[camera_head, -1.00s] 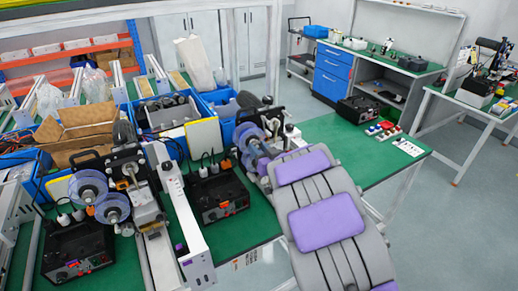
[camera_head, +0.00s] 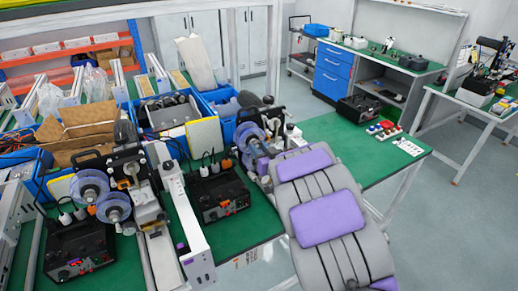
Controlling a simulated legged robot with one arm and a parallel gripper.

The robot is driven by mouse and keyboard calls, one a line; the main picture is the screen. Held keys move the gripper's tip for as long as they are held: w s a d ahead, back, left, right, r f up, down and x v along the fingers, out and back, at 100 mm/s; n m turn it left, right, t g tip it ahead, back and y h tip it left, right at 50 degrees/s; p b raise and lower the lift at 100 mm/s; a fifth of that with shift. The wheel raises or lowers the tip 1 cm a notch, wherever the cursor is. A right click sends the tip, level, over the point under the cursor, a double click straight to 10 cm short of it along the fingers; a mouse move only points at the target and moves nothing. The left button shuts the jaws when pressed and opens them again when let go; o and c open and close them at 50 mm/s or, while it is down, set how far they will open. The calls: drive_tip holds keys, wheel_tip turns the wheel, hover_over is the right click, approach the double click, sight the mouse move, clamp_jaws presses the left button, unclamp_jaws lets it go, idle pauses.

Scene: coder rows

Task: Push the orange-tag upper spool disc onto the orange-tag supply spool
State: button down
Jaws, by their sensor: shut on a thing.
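A coder machine (camera_head: 262,122) stands on the green bench just beyond my arm. It carries translucent blue-violet spool discs, an upper one (camera_head: 249,137) and a lower one partly covered by my arm. A small orange mark (camera_head: 227,163) shows just below and left of them. A second machine (camera_head: 128,165) at left has a similar upper disc (camera_head: 88,186) and lower disc (camera_head: 113,207), with an orange spot (camera_head: 91,210) between them. I cannot tell which spool bears the orange tag. My grey and purple arm reaches to the right-hand machine; its links hide my gripper and whatever it holds.
Black control boxes (camera_head: 219,194) (camera_head: 78,249) stand beside the machines. A white rail (camera_head: 186,222) lies between them. Blue bins (camera_head: 188,108) and cardboard (camera_head: 83,133) crowd behind. The green bench (camera_head: 345,130) is clearer at right, near small coloured buttons (camera_head: 384,128).

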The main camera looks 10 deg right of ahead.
drive_tip(key=shift+w+a+r, duration=0.1)
drive_tip(key=shift+w, duration=0.35)
idle(0.3)
drive_tip(key=c, duration=0.7)
unclamp_jaws()
